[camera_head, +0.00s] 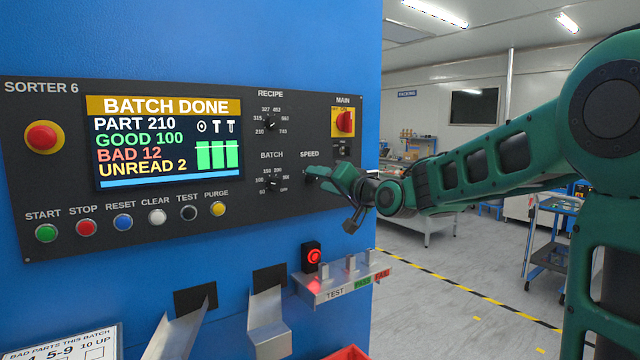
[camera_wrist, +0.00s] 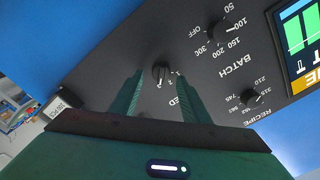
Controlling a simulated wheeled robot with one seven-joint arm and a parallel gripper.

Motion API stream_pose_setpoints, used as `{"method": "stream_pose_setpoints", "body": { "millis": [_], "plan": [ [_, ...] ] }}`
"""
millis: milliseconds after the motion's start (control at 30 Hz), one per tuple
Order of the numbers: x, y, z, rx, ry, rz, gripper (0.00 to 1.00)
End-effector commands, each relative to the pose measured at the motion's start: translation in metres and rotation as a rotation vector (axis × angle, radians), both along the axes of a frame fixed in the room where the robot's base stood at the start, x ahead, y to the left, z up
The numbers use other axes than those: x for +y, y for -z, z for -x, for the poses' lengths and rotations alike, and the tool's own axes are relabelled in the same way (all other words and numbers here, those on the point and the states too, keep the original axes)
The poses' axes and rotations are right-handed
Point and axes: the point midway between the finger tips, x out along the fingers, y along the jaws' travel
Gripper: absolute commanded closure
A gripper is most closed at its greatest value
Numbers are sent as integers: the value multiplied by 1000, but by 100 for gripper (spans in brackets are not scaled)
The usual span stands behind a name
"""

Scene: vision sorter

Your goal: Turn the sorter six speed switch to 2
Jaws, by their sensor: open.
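The Sorter 6 panel (camera_head: 240,235) is dark grey on a blue cabinet. The speed switch (camera_head: 310,174) is a small black knob under the SPEED label, largely covered by my gripper in the head view. In the wrist view, the speed switch (camera_wrist: 160,71) stands upside down near the middle, between my fingertips. My gripper (camera_head: 322,178) is open at the panel, with one finger on each side of the knob. Gaps show between knob and fingers in the wrist view (camera_wrist: 160,80). The fingers hide part of the scale, and I cannot read the switch's setting.
The batch knob (camera_head: 271,184) is left of the speed switch and the recipe knob (camera_head: 270,122) above it. The red and yellow main switch (camera_head: 344,122) is above right. Below are a small test shelf (camera_head: 345,284) with several pegs and two metal chutes (camera_head: 268,325).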

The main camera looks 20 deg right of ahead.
Motion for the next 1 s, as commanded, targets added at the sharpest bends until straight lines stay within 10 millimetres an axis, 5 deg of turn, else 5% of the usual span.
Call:
{"method": "stream_pose_setpoints", "body": {
  "millis": [467,667,1000],
  "plan": [
    [5,0,-14,0,0,0,57],
    [4,0,-14,0,1,1,98],
    [0,1,-14,-11,7,38,98]
  ]
}}
